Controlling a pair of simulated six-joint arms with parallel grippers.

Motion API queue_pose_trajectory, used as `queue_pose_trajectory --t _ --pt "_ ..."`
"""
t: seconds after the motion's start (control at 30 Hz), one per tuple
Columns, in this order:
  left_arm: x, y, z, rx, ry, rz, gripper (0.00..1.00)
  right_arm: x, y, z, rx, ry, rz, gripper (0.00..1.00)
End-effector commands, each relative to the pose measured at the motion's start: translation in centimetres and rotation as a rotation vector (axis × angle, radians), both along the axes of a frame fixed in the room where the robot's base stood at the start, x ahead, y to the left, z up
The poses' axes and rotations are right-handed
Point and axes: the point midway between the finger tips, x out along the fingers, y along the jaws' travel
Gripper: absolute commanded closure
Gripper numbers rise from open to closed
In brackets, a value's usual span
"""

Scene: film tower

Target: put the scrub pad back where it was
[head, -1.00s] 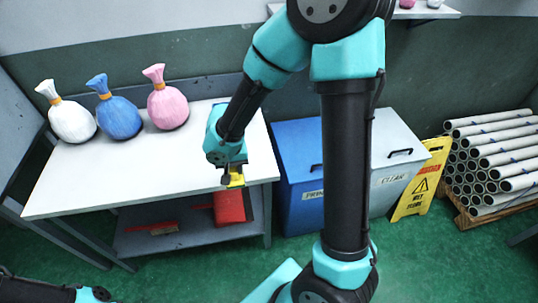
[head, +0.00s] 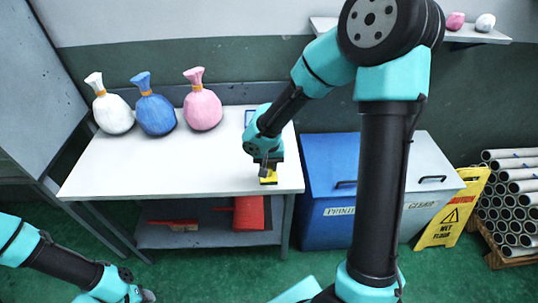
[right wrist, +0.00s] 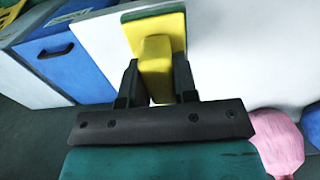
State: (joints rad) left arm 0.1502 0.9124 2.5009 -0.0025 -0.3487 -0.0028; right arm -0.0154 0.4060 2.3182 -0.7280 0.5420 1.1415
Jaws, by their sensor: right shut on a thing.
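The scrub pad (head: 268,178) shows as a small yellow block near the front right corner of the white table (head: 180,170). In the right wrist view the pad (right wrist: 155,62) has a yellow grip part and a green edge. My right gripper (head: 268,163) is shut on the yellow part, with a finger on each side in the right wrist view (right wrist: 156,85). I cannot tell whether the pad touches the tabletop. My left arm's end (head: 146,295) is at the bottom edge of the head view, low and away from the table; its jaws are not clear.
White (head: 113,112), blue (head: 155,113) and pink (head: 203,108) tied bags stand along the table's back. Blue (head: 328,180) and grey (head: 425,185) bins and a yellow wet-floor sign (head: 452,212) stand to the right. The table's middle is clear.

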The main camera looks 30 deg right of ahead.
Motion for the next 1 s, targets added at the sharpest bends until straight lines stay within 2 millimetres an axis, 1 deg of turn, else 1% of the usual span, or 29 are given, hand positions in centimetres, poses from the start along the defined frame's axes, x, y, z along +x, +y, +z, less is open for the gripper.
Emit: queue_pose_trajectory --t 0.03,0.2,0.3,0.4,0.5,0.8,0.9,0.93,1.0 --pt "0.0 0.0 0.0 0.000 0.000 0.000 0.57 1.0 -0.6 -0.2 0.000 -0.001 -0.003 1.00" --pt "0.0 0.0 0.0 0.000 0.000 0.000 0.57 4.0 -2.5 -0.5 0.000 -0.001 -0.004 1.00" --pt "0.0 0.0 0.0 0.000 0.000 0.000 0.57 5.6 -3.4 -0.7 0.000 0.000 -0.003 1.00" --pt "0.0 0.0 0.0 0.000 0.000 0.000 0.57 6.6 -4.0 -0.8 0.000 -0.001 -0.001 1.00" --pt "0.0 0.0 0.0 0.000 0.000 0.000 0.57 7.0 -4.3 -0.8 0.000 0.000 0.000 1.00" --pt "0.0 0.0 0.0 0.000 0.000 0.000 0.57 7.1 -4.4 -0.8 0.000 0.000 0.000 1.00" --pt "0.0 0.0 0.0 0.000 0.000 0.000 0.57 7.7 -4.8 -0.9 0.000 0.000 -0.002 1.00" --pt "0.0 0.0 0.0 0.000 0.000 0.000 0.57 7.9 -4.9 -1.0 0.000 0.001 -0.002 1.00" --pt "0.0 0.0 0.0 0.000 0.000 0.000 0.57 7.7 -4.8 -2.2 0.000 0.004 0.001 1.00"
